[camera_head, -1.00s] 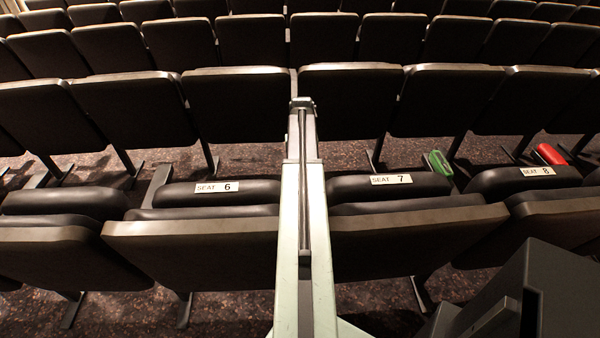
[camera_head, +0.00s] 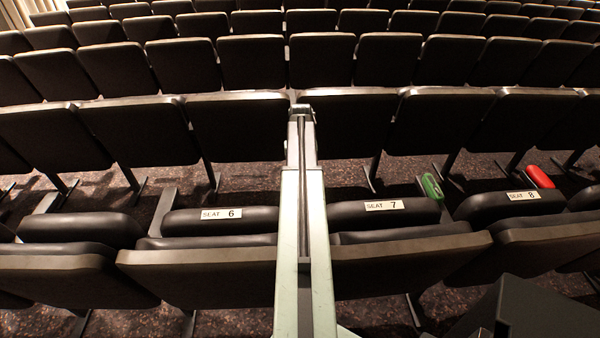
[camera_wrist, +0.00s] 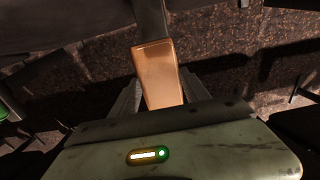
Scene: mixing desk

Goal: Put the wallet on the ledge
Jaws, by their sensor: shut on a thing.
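My gripper (camera_wrist: 160,88) shows in the wrist view, its two grey fingers on either side of a flat tan-brown piece that looks like the wallet (camera_wrist: 158,72). The gripper is shut on it and holds it out ahead, over a dark speckled floor. The wallet's near end is partly hidden by the gripper body. A dark grey bar (camera_wrist: 150,20) shows beyond the wallet's far end; I cannot tell whether they touch. In the head view neither gripper nor wallet shows. I cannot pick out the ledge with certainty in either view.
Rows of dark folding seats fill the head view, with seat labels 6 (camera_head: 221,213), 7 (camera_head: 384,205) and 8 (camera_head: 523,196). A green object (camera_head: 431,187) lies by seat 7, a red one (camera_head: 539,176) beyond seat 8. Speckled floor (camera_head: 250,180) shows between the rows.

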